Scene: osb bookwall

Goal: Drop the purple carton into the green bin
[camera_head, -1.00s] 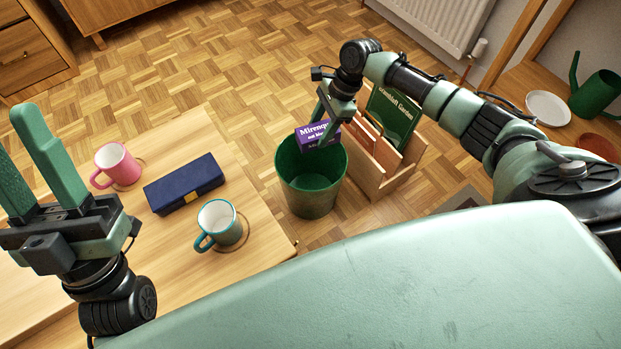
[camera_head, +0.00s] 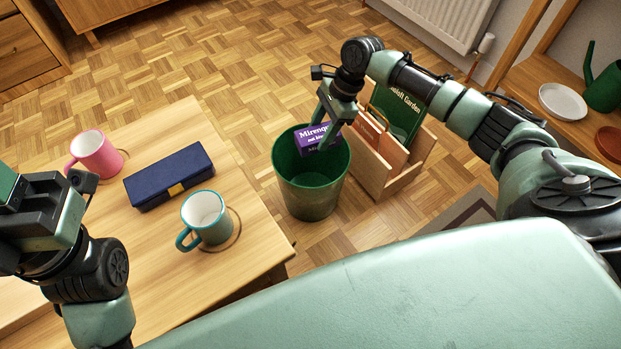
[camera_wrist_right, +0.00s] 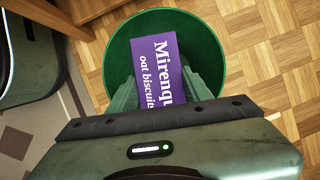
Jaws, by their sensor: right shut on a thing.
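In the right wrist view the carton (camera_wrist_right: 160,72) sits between the two green fingers (camera_wrist_right: 165,95), over the round mouth of the green bin (camera_wrist_right: 120,50). In the head view the green bin (camera_head: 312,195) stands upright on the floor, and the carton is at its opening, overlapping the far rim. Whether its lower end is below the rim is hard to tell. My left gripper (camera_head: 30,215) is at the left edge, over the table, its fingertips out of frame.
A wooden rack (camera_head: 410,165) with books stands close to the bin's right. The low table (camera_head: 160,270) at left holds a pink mug (camera_head: 95,153), a blue case (camera_head: 170,177) and a teal mug (camera_head: 207,215). Open floor lies behind the bin.

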